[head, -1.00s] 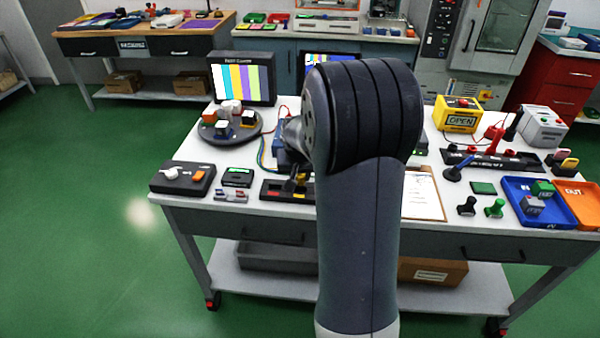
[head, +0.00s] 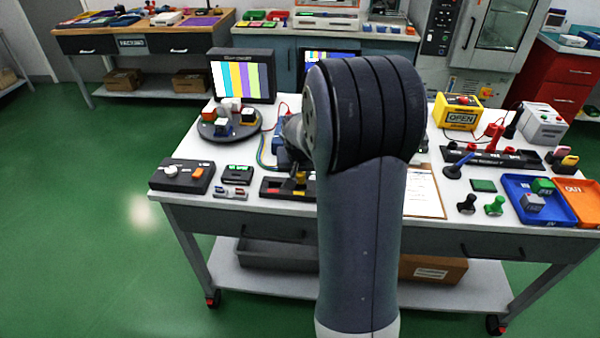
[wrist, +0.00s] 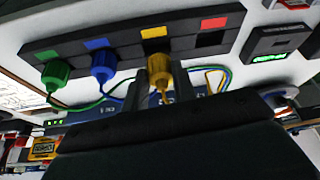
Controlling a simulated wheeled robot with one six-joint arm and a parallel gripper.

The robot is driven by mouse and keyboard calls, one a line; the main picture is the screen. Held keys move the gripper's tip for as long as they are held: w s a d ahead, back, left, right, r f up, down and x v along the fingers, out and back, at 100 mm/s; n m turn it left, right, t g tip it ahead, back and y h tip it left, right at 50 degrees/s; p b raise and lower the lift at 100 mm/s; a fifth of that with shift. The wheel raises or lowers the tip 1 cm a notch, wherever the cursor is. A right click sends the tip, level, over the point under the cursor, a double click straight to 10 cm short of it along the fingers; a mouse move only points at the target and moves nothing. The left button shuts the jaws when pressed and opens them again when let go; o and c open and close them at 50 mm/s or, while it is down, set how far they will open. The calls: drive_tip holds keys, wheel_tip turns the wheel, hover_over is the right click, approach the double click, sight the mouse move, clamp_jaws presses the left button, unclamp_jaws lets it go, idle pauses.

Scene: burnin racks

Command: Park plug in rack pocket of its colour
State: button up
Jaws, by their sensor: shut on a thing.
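My gripper (wrist: 160,78) is shut on a yellow plug (wrist: 162,70), with a yellow cable trailing from it. The dark rack (wrist: 126,43) has coloured labels: green, blue, yellow and red. A green plug (wrist: 55,73) and a blue plug (wrist: 103,66) stand at their matching labels. The held plug is just below the yellow label (wrist: 154,32), at its dark pocket; I cannot tell whether its tip is inside. The pocket by the red label (wrist: 214,23) looks empty. In the head view the rack (head: 272,188) is partly hidden by my arm.
A small device with a green display (wrist: 275,42) lies beside the rack. A black box with a knob (head: 181,175) and a round turntable (head: 208,132) stand to the left. A clipboard (head: 424,190) lies right of my arm.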

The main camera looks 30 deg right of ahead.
drive_tip(key=shift+f+b, duration=0.9)
drive_tip(key=shift+f, duration=0.25)
drive_tip(key=o, duration=1)
drive_tip(key=shift+o, duration=0.2)
drive_tip(key=v, duration=1.1)
drive_tip(key=shift+f, duration=0.2)
